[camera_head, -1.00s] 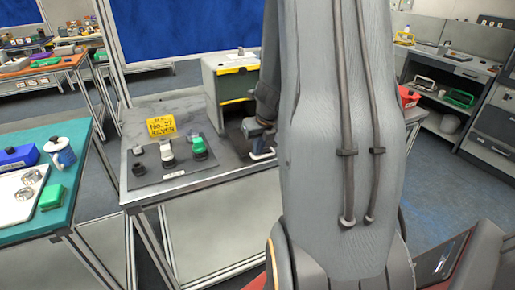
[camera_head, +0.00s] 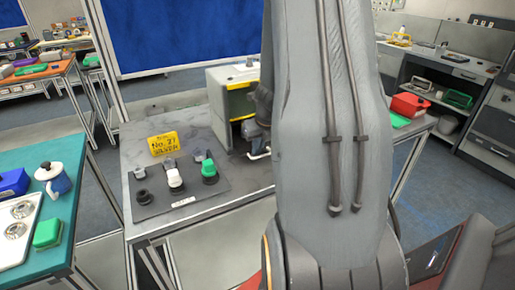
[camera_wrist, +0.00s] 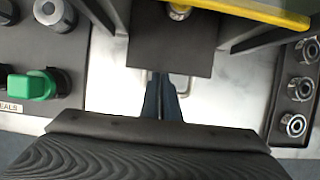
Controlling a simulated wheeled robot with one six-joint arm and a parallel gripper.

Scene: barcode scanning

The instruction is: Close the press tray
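The press (camera_head: 231,95) is a grey-green box with a yellow band, standing on the grey table. In the wrist view its yellow edge (camera_wrist: 255,10) crosses the top. The press tray (camera_wrist: 172,48) is a dark plate sticking out from under the press toward me. Its pale wire handle (camera_wrist: 183,86) shows on both sides of my fingers; it also shows in the head view (camera_head: 259,155). My gripper (camera_wrist: 161,84) is at the handle, its dark blue fingers close together across the bar. The fingers hide the middle of the bar, and my arm hides much of the press in the head view.
A dark mat (camera_head: 180,190) with several buttons or stamps, one green (camera_head: 209,170), lies left of the press, with a yellow sign (camera_head: 163,143) behind it. A dark strip with metal rings (camera_wrist: 298,88) lies to the right. The table front (camera_head: 232,200) is clear.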

